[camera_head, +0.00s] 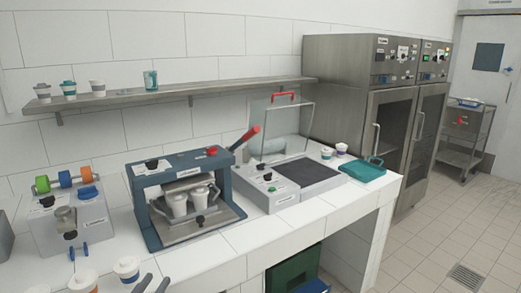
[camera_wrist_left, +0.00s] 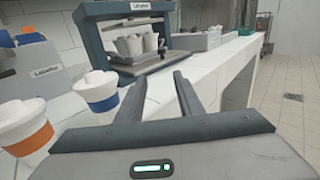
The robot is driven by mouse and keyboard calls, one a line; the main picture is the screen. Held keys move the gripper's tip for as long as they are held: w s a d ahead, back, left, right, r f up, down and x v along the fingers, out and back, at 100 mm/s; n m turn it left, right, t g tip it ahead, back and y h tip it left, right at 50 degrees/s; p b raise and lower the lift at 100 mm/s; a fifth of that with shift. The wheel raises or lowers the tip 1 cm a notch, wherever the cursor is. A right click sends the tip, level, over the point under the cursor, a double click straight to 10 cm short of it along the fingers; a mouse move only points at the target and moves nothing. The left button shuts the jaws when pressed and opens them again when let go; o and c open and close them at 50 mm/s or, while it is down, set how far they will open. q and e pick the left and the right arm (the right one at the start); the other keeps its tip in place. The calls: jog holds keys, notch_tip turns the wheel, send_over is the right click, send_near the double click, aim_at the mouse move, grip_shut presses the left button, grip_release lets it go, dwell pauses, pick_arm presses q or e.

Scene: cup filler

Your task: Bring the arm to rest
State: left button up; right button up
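My left gripper (camera_head: 153,285) shows at the bottom edge of the head view, low at the front of the white counter (camera_head: 255,240). In the left wrist view its two fingers (camera_wrist_left: 158,98) stand apart with nothing between them. A white cup with a blue band (camera_wrist_left: 98,92) and a white cup with an orange band (camera_wrist_left: 28,130) stand to the left of the fingers, apart from them. These cups also show at the lower left of the head view, the blue-banded one (camera_head: 127,269) beside the gripper. My right gripper is not in view.
A blue-framed machine (camera_head: 143,205) holding white cups (camera_head: 178,205) stands behind the gripper. A grey device with coloured rolls (camera_head: 75,225) is at left. A hooded unit (camera_head: 265,190) and teal tray (camera_head: 363,168) are at right.

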pick_arm(q)
jog(key=s+d+f+n+g+y, duration=0.1)
jog(key=s+f+n+g+y, duration=0.25)
jog(key=s+f+n, duration=0.6)
jog(key=s+f+n+g+y, duration=0.2)
jog(key=s+f+n+g, duration=0.25)
jog(key=s+n, duration=0.9)
jog(key=s+d+f+n+g+h, duration=0.1)
jog(key=s+d+f+n+g, duration=0.2)
jog(key=s+n, duration=0.45)
jog(key=s+d+f+n+g+h, duration=0.1)
jog(key=s+d+f+n+g, duration=0.15)
jog(key=s+n, duration=0.45)
notch_tip(320, 180, down, 24)
jog(key=m, duration=0.2)
jog(key=s+f, duration=0.7)
jog(key=f, duration=0.2)
jog(key=s+f+g, duration=0.1)
jog(key=s+f, duration=0.6)
jog(key=f, duration=0.3)
jog(key=shift+a+f+h, duration=0.3)
jog(key=shift+a+h, duration=0.05)
